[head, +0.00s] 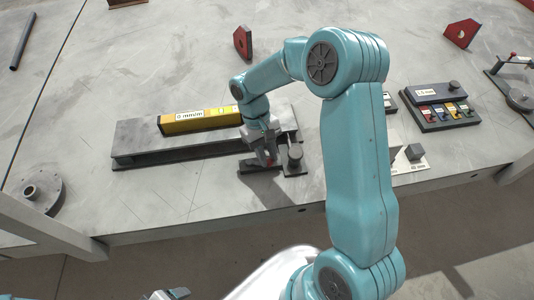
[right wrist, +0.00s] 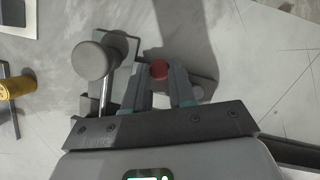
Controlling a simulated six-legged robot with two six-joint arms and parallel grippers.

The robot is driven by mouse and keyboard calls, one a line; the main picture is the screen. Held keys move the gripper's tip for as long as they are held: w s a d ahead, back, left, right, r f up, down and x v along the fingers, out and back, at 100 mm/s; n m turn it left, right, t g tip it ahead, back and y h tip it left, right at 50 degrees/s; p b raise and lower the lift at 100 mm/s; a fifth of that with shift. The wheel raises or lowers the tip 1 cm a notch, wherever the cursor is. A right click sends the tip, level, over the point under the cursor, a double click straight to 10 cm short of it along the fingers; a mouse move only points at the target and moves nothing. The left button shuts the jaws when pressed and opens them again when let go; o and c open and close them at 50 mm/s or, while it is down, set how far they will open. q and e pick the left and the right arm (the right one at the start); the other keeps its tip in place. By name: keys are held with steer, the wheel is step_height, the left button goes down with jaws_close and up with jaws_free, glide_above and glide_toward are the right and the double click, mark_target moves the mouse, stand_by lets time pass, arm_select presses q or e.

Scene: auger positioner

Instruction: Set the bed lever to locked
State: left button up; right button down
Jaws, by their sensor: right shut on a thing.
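My right gripper (head: 266,160) is at the near right end of a long grey bed (head: 140,150). In the right wrist view its two fingers (right wrist: 161,88) stand on either side of a red knob (right wrist: 159,69), closed on it. I take this knob to be the bed lever's end; the lever's shaft and any locked marking are hidden. A grey round knob on a metal rod (right wrist: 90,60) stands beside the fingers, apart from them. A grey part at the head view's bottom edge may be my left gripper (head: 168,294); its fingers cannot be made out.
A yellow level (head: 198,120) lies on the bed. To the right stands a dark block with coloured tabs (head: 440,107). Red angled pieces (head: 243,42) (head: 461,33) and a dark rod (head: 22,42) lie farther back. A round flange (head: 36,194) is at the left. The table's front edge is close.

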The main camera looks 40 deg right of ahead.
steer(key=shift+w+r, duration=0.1)
steer(key=shift+r, duration=0.05)
steer(key=c, duration=0.9)
jaws_free()
steer(key=shift+c, duration=0.2)
steer(key=v, duration=1.6)
steer(key=shift+r, duration=0.2)
steer(key=shift+s+a, duration=0.15)
steer(key=shift+s, duration=0.05)
